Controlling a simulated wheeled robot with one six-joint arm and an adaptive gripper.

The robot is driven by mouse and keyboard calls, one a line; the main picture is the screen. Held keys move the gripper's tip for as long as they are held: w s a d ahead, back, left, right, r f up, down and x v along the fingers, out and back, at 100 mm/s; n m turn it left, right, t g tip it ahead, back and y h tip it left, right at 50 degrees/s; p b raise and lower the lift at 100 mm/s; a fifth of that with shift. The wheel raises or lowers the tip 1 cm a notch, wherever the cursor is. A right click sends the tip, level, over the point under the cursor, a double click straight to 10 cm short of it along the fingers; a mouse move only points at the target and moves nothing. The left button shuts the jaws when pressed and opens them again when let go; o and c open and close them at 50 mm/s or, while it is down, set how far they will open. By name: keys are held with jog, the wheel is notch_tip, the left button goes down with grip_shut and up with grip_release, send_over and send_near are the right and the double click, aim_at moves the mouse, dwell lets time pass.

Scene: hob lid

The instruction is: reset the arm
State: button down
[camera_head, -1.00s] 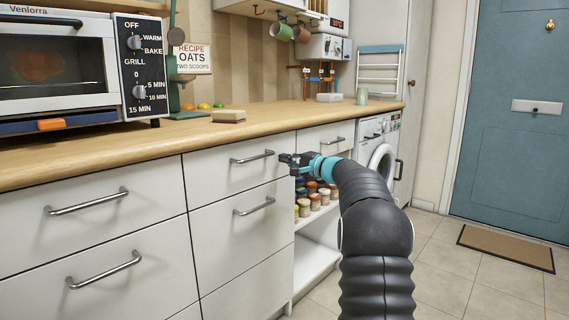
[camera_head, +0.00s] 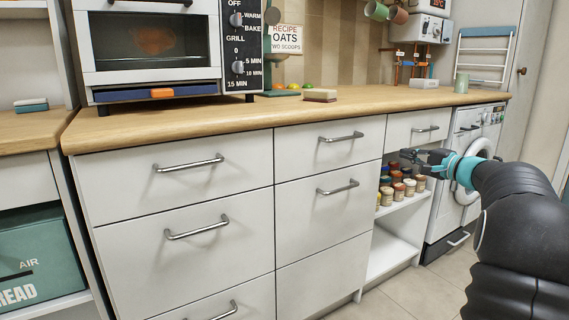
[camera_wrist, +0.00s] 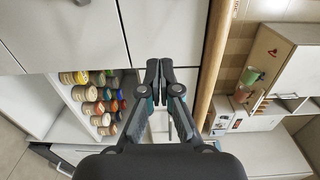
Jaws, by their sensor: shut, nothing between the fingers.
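My gripper (camera_head: 407,155) is at the right of the head view, at the end of my arm, held out in front of the shelf with the spice jars. It is shut and empty. In the wrist view its two dark fingers (camera_wrist: 159,75) meet at the middle of the picture, with white drawer fronts behind and to the left of them. It appears apart from the cabinet, though the exact gap is hard to judge. No hob or lid shows in these views.
The wooden worktop (camera_head: 230,116) runs above white drawers with bar handles (camera_head: 340,137). A toaster oven (camera_head: 150,50) and a sponge-like block (camera_head: 319,95) stand on it. Open shelves hold several jars (camera_head: 397,190). A washing machine (camera_head: 470,150) is at right, a green bread bin (camera_head: 40,262) at left.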

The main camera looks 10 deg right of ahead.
jog(key=s+a+f+g+h, duration=0.1)
jog(key=s+f+g, duration=0.1)
jog(key=f, duration=0.4)
jog(key=s+a+f+g, duration=0.1)
jog(key=f+g, duration=0.1)
jog(key=f, duration=0.3)
jog(key=s+a+f+n+g+h+p, duration=0.1)
jog(key=s+a+f+n+g, duration=0.1)
jog(key=s+a+f+g, duration=0.45)
jog(key=s+a+r+n+g+h+p, duration=0.1)
jog(key=s+a+n+h+p, duration=0.15)
jog(key=s+a, duration=0.45)
jog(key=s+a+n+g+h+p, duration=0.1)
jog(key=s+a+n, duration=0.15)
jog(key=s, duration=0.85)
jog(key=s+a+r+n+h+p, duration=0.1)
jog(key=s+a+n+h, duration=0.15)
jog(key=s+a, duration=0.4)
jog(key=s+a+r+n+t+p, duration=0.2)
jog(key=s+a+r+n+p, duration=0.1)
jog(key=s, duration=0.5)
notch_tip(320, 180, up, 3)
jog(key=shift+s+a+f+n+y, duration=0.1)
jog(key=shift+s+a+n+y, duration=0.15)
jog(key=shift+a+n+y, duration=0.35)
